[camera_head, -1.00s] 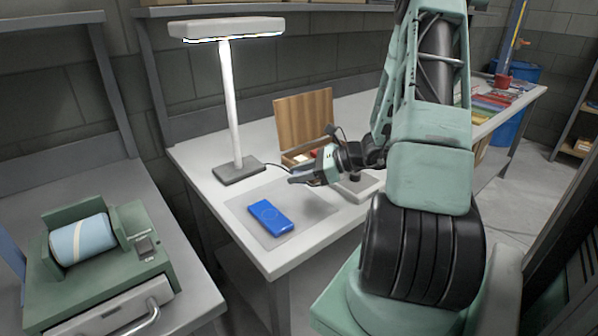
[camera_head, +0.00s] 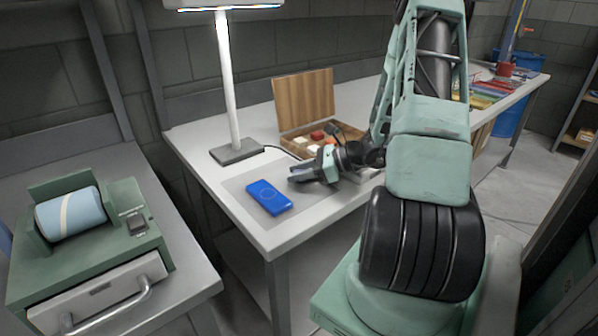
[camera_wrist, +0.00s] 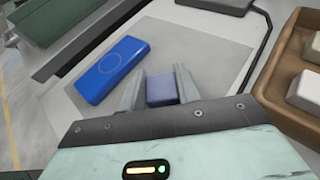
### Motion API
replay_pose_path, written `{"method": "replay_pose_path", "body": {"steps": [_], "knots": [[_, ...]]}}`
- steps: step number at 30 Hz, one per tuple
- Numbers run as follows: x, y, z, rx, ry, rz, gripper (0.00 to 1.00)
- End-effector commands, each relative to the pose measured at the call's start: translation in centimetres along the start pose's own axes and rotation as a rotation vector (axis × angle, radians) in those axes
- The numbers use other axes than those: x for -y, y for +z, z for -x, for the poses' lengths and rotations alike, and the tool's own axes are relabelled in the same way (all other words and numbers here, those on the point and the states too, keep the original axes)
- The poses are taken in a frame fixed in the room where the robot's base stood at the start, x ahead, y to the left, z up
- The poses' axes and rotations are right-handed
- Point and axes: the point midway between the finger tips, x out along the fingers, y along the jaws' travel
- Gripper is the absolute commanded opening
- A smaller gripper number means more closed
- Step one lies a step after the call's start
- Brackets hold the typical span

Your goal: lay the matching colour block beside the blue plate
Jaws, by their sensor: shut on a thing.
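The blue plate (camera_head: 269,197), a flat slab with a thin ring on its face, lies on a grey mat (camera_head: 240,184) on the white workbench. It also shows at the upper left of the wrist view (camera_wrist: 113,68). My gripper (camera_head: 300,175) is low over the right part of the mat, to the right of the plate and apart from it. In the wrist view my gripper (camera_wrist: 160,88) is shut on a small dull-blue block (camera_wrist: 162,90) between its fingers. I cannot tell whether the block touches the mat.
An open wooden box (camera_head: 303,128) with a raised lid holds white and red blocks behind my gripper. A desk lamp (camera_head: 237,150) stands at the bench's back left. A green machine with a light-blue roll (camera_head: 72,213) is on the left bench.

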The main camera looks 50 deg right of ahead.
Motion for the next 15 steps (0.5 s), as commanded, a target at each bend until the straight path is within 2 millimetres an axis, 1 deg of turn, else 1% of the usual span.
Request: {"method": "replay_pose_path", "body": {"steps": [15], "knots": [[0.01, -0.4, -0.17, 0.0, 0.0, 0.0, 0.1]]}}
